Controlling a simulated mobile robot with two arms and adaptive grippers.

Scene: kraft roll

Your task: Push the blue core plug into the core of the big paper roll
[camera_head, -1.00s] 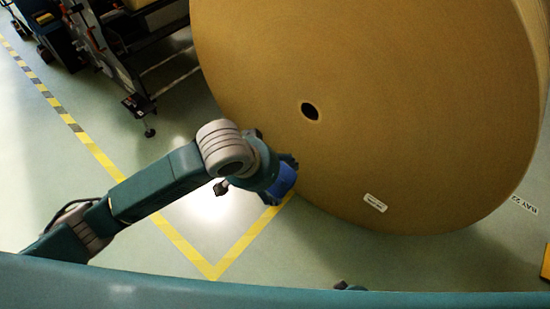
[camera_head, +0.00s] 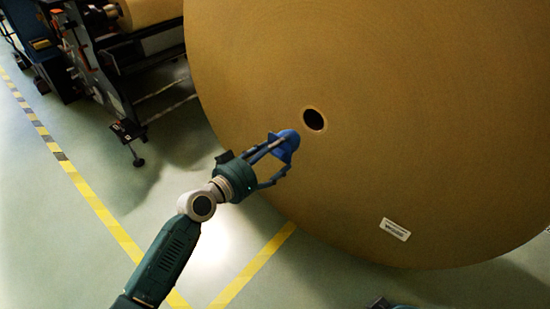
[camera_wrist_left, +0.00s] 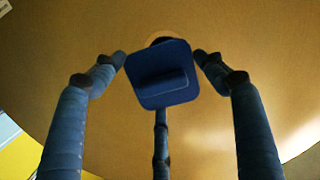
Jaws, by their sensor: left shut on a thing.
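The big paper roll (camera_head: 400,120) stands with its brown flat face toward me, and its dark round core hole (camera_head: 314,119) shows clearly. My left gripper (camera_head: 286,153) is shut on the blue core plug (camera_head: 287,142) just left of and below the core in the head view. In the left wrist view the plug (camera_wrist_left: 163,88) shows its square back with a raised bar, between the three fingers (camera_wrist_left: 160,58). The plug's front is hidden there, and it covers most of the core, whose rim (camera_wrist_left: 160,40) peeks out above it. A small dark piece at the bottom edge (camera_head: 380,303) may be my right gripper.
A white label (camera_head: 395,229) is on the roll's lower face. A machine (camera_head: 120,60) with a smaller roll stands at the upper left. Yellow floor lines (camera_head: 250,270) cross the open green floor at left.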

